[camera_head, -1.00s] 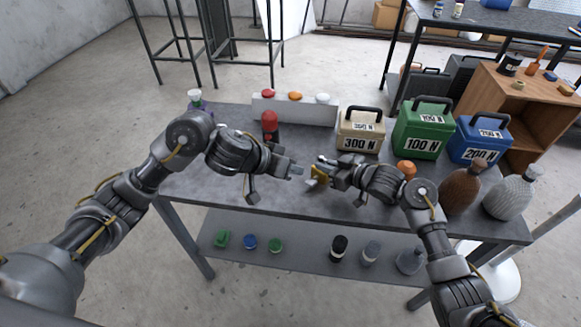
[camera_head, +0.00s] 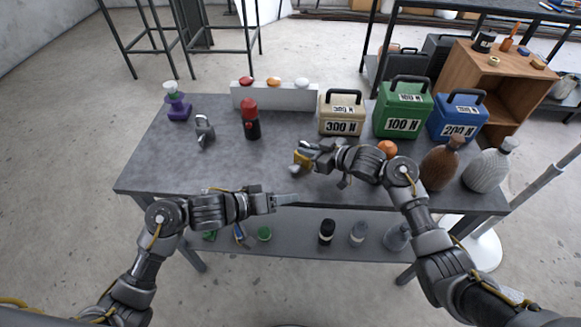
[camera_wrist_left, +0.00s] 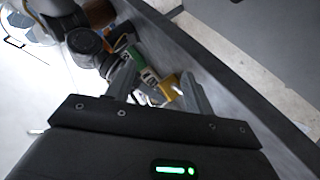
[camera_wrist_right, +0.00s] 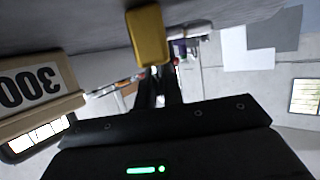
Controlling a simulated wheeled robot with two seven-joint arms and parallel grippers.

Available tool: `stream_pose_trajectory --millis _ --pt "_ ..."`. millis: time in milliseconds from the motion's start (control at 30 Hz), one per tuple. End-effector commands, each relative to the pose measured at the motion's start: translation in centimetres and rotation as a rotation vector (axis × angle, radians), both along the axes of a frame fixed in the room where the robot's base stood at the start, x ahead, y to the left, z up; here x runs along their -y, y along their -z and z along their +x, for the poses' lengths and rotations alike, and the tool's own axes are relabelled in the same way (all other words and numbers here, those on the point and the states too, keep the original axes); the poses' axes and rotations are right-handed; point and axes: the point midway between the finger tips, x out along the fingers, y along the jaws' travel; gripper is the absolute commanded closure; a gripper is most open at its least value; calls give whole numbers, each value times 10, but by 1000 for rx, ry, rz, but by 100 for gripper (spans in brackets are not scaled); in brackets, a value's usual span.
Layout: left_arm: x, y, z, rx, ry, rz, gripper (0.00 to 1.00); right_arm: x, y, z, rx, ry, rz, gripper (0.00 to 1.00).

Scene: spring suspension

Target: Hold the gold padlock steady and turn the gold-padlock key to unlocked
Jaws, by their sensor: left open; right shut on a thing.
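The gold padlock (camera_head: 302,158) is at the tips of my right gripper (camera_head: 312,152), which is shut on it, above the middle of the table. In the right wrist view the padlock's yellow body (camera_wrist_right: 148,36) stands out beyond the fingers. A small pale piece (camera_head: 294,169) shows at the padlock's lower left; I cannot tell if it is the key. My left gripper (camera_head: 292,198) is open and empty at the table's front edge, below and apart from the padlock. In the left wrist view the padlock (camera_wrist_left: 173,87) shows beyond the open fingers.
A grey padlock (camera_head: 205,132) and a red-topped black cylinder (camera_head: 251,120) stand on the left half of the table (camera_head: 170,165). The 300 N (camera_head: 341,114), green (camera_head: 402,108) and blue (camera_head: 458,117) boxes line the back right. Brown and grey bottles stand at right.

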Motion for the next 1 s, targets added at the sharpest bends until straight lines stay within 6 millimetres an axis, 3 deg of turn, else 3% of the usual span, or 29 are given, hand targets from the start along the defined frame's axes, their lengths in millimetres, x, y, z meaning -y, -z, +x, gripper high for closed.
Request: stream_pose_trajectory --millis 100,200,333,733,1000 --pt "-27 3 15 127 -78 40 47 0 1 -1 -3 -1 -2 100" --pt "-45 -7 34 254 -100 113 47 0 1 -1 -3 -2 -2 100" --pt "-55 -12 43 366 -81 201 47 0 2 -1 -3 -2 -2 100" --pt "-52 -10 48 440 -37 271 47 0 2 -1 -3 -1 -2 100" --pt "-24 5 79 438 -36 267 47 0 2 -1 -3 -1 -3 100"
